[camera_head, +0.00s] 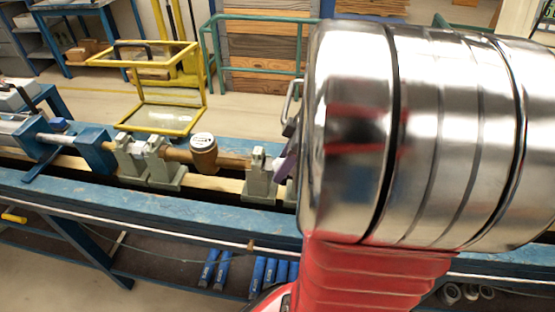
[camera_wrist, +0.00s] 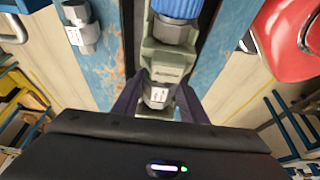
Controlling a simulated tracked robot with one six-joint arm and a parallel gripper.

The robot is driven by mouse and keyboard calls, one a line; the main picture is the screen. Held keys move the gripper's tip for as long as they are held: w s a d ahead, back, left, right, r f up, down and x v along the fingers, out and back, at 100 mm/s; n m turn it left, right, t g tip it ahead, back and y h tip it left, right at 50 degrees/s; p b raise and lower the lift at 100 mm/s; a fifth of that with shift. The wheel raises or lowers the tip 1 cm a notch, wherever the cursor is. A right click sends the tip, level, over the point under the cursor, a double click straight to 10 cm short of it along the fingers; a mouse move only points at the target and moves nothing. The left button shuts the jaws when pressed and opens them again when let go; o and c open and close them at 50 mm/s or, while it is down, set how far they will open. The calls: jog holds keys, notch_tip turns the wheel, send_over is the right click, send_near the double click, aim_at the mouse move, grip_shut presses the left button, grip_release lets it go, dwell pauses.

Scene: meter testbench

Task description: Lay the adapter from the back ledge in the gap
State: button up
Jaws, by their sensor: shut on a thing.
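My gripper shows in the wrist view (camera_wrist: 157,97) with its two dark purple fingers on either side of a metal adapter (camera_wrist: 157,93). It is shut on this adapter, which has a white label with dark marks. The adapter is in line with a grey-green support (camera_wrist: 163,58) and close to it; whether it rests there I cannot tell. Another metal hex adapter (camera_wrist: 88,36) with a white label lies on the blue back ledge (camera_wrist: 101,70), left in the wrist view.
A brass meter (camera_head: 203,155) sits in the line between grey-green supports (camera_head: 259,180). A blue clamp (camera_head: 94,150) stands at the left. A yellow frame (camera_head: 180,125) stands behind the line. A blue fitting (camera_wrist: 178,8) lies beyond the support in the wrist view.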

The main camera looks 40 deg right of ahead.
jog(key=o, duration=1.4)
jog(key=shift+r, duration=0.1)
jog(key=shift+r, duration=4.8)
jog(key=shift+a, duration=0.1)
jog(key=shift+s+a+f+m+t+h, duration=0.5)
jog(key=shift+a+m, duration=0.75)
jog(key=shift+a, duration=2.55)
jog(key=shift+s+a+f+m+t+h, duration=0.25)
jog(key=shift+s+a+m, duration=0.85)
jog(key=shift+a, duration=2.75)
jog(key=shift+s+a+f+m+t+h, duration=0.1)
jog(key=shift+s+a+m+t+h, duration=0.3)
jog(key=shift+a+m, duration=2.25)
